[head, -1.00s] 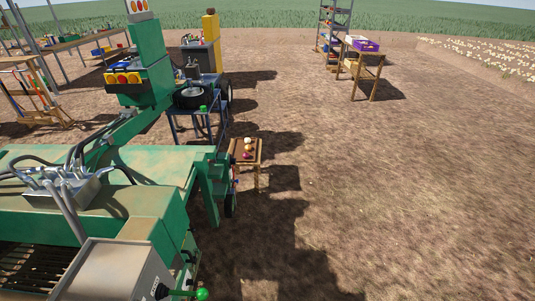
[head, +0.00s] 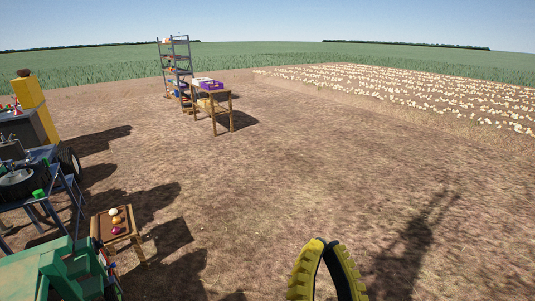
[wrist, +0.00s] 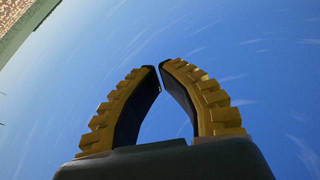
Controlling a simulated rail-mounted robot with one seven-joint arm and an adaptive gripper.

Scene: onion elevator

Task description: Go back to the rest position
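My gripper (head: 322,242) stands at the bottom of the head view, right of the middle, with its yellow ribbed fingers pointing up. In the wrist view my gripper (wrist: 160,66) has its two curved fingertips together, with at most a hairline gap. Only sky shows between the fingers, so it is shut and empty. It is apart from every object in view. The wrist view faces mostly blue sky, with a strip of ground in the upper left corner.
The green machine (head: 62,272) and a small wooden stand (head: 126,236) with onions (head: 115,220) are at lower left. A wooden table (head: 222,105) with a purple crate (head: 211,86) and a shelf rack (head: 176,68) stand farther back. Open soil lies in the middle and right.

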